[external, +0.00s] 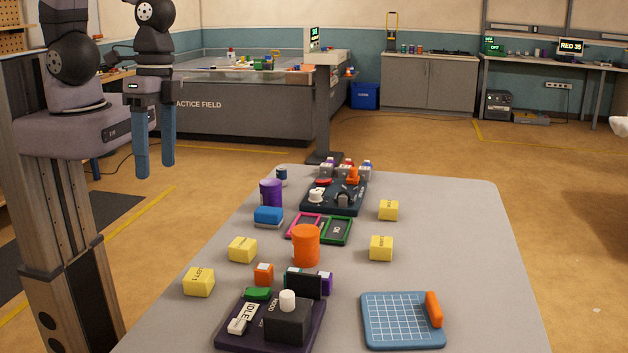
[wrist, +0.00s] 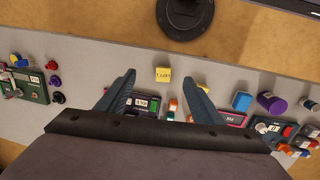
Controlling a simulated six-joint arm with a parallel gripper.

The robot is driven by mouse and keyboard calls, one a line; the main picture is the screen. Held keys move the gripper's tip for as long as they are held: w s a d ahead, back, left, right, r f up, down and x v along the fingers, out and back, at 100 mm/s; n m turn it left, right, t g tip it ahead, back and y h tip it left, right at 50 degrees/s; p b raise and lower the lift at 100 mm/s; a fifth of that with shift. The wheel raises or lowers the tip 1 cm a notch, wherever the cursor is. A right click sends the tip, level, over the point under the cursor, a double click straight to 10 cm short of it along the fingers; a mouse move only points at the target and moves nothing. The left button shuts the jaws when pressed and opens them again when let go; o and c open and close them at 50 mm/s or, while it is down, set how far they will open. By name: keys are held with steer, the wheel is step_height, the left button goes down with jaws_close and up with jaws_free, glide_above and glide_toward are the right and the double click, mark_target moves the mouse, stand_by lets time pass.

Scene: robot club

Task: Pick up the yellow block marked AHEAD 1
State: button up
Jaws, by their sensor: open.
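My gripper (external: 155,168) is open and empty, high above and to the left of the table, fingers pointing down. Several yellow blocks stand on the table. One yellow block (external: 199,281) is at the near left, with lettering that seems to read LEFT 1. Another yellow block (external: 242,250) is just behind it. Two more, a yellow block (external: 381,248) and a yellow block (external: 388,210), are on the right. I cannot make out AHEAD 1 on any block. In the wrist view, one yellow block (wrist: 162,74) appears between the open fingertips (wrist: 168,80), well beyond them.
An orange cup (external: 306,246) stands mid-table, with a purple can (external: 270,193) and blue block (external: 268,215) behind left. A dark console (external: 227,338) is in front, beside a blue grid board (external: 375,335). The table's right side is mostly clear.

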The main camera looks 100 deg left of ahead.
steer(key=a+r+y+p, duration=0.1)
steer(key=a+r+p, duration=0.1)
steer(key=a+r, duration=0.3)
steer(key=n+t+h+p, duration=0.2)
steer(key=n+t+h, duration=0.8)
steer(key=n, duration=1.7)
glide_above(245, 242)
steer(key=s+d, duration=0.4)
step_height(245, 242, down, 19)
steer(key=t+y, duration=0.2)
steer(key=s+a+f+n+y, duration=0.1)
steer(key=f+n+y, duration=0.1)
steer(key=a+f+n+t+y, duration=0.1)
steer(key=f+n+y, duration=0.1)
steer(key=n, duration=0.1)
steer(key=s+a+f+n+t+y, duration=0.1)
steer(key=a+f+n+y, duration=0.1)
steer(key=y, duration=0.1)
steer(key=shift+s+f+n+p, duration=0.3)
steer(key=shift+f, duration=0.1)
steer(key=shift+s+a+f+n+y, duration=0.2)
steer(key=shift+f+n+y, duration=0.1)
steer(key=shift+f, duration=0.05)
steer(key=shift+b+x, duration=0.4)
steer(key=shift+x, duration=0.7)
